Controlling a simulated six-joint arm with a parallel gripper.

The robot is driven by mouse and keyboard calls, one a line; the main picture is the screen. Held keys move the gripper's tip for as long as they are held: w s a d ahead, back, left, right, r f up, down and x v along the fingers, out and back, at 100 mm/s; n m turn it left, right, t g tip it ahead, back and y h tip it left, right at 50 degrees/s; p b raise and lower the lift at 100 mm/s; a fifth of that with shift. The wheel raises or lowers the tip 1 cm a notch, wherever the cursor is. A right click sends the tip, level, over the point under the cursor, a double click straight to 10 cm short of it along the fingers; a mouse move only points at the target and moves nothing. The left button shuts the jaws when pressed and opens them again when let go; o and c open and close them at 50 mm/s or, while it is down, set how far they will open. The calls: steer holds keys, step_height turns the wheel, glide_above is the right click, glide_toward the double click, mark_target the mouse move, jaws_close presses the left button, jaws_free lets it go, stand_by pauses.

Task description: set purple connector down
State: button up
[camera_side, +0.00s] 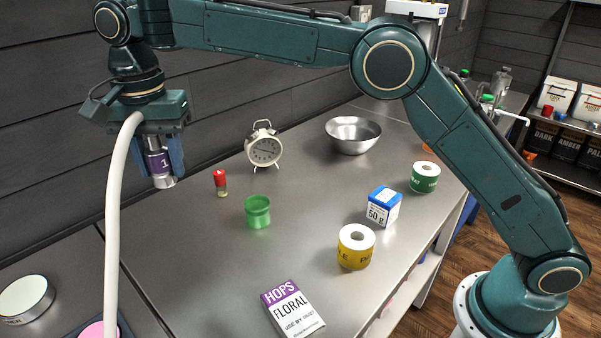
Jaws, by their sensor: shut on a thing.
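The purple connector (157,163) is a metal fitting with a purple band marked 1, on the end of a thick white hose (114,225). My gripper (160,160) is shut on it, with blue fingers on both sides. It holds the connector roughly upright, in the air at the upper left, apart from the steel table (190,270). The hose arches over from my gripper and hangs down past the table's left side. Its lower end is out of view.
Near the connector are a red cartridge (221,183), a green cup (257,211) and an alarm clock (264,149). The table's left middle is clear.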

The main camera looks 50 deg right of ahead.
steer(key=shift+s+a, duration=0.1)
steer(key=shift+a, duration=0.15)
step_height(320, 180, down, 16)
steer(key=shift+r, duration=0.15)
stand_by(0.5)
steer(key=shift+f, duration=2.15)
steer(key=shift+f, duration=0.1)
steer(key=o, duration=1.1)
steer(key=shift+c, duration=0.2)
